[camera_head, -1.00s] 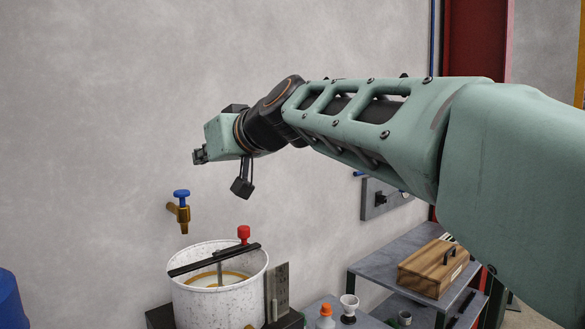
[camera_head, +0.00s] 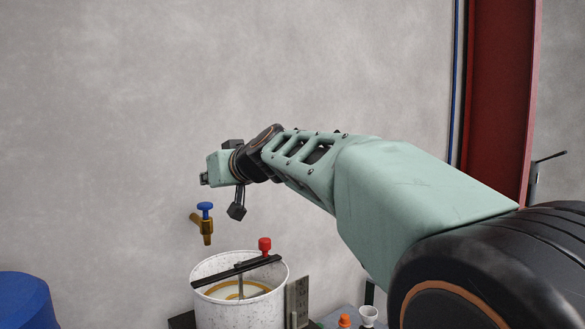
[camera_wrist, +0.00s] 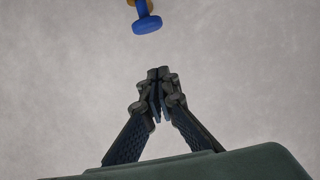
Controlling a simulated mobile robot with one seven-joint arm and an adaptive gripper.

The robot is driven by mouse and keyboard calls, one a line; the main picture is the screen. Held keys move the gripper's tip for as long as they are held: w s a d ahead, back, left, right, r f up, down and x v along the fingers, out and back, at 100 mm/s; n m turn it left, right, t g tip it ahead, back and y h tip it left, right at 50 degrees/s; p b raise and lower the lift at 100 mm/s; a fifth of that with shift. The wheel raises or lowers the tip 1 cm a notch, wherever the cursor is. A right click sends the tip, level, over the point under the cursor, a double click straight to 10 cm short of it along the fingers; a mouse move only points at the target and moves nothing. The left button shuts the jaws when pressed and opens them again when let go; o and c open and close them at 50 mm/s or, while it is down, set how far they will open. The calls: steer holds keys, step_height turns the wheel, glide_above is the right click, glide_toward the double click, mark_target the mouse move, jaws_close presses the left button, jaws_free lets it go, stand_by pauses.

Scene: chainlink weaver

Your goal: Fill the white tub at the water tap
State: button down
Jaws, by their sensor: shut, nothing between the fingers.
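The white speckled tub (camera_head: 240,308) stands below the tap in the head view. A dark bar lies across its rim, and a yellowish ring shows inside; its water level cannot be told. The brass water tap (camera_head: 207,228) with a blue handle (camera_head: 205,206) sticks out from the wall above the tub's left side. The blue handle (camera_wrist: 147,24) also shows at the top of the wrist view. My gripper (camera_head: 204,179) is above the tap, apart from it. In the wrist view its fingers (camera_wrist: 159,75) are together and empty, pointing toward the handle with a gap between.
A red knob (camera_head: 265,245) stands at the tub's back rim. A grey upright plate (camera_head: 298,300) is beside the tub on the right. A blue drum (camera_head: 25,300) is at lower left. An orange-capped bottle (camera_head: 345,321) and a white cup (camera_head: 368,315) are at lower right. The wall behind is bare.

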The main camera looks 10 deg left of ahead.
mark_target(208, 206)
steer(key=f, duration=0.2)
steer(key=f+b, duration=0.1)
steer(key=f, duration=0.1)
steer(key=shift+w+a+f, duration=0.1)
steer(key=shift+a, duration=0.1)
step_height(208, 206, down, 2)
steer(key=b, duration=0.3)
stand_by(0.3)
steer(key=shift+f, duration=0.1)
stand_by(0.5)
steer(key=shift+d, duration=0.15)
steer(key=v, duration=0.7)
steer(key=shift+s+r, duration=0.25)
steer(key=shift+r, duration=0.1)
steer(key=shift+d, duration=0.1)
stand_by(0.5)
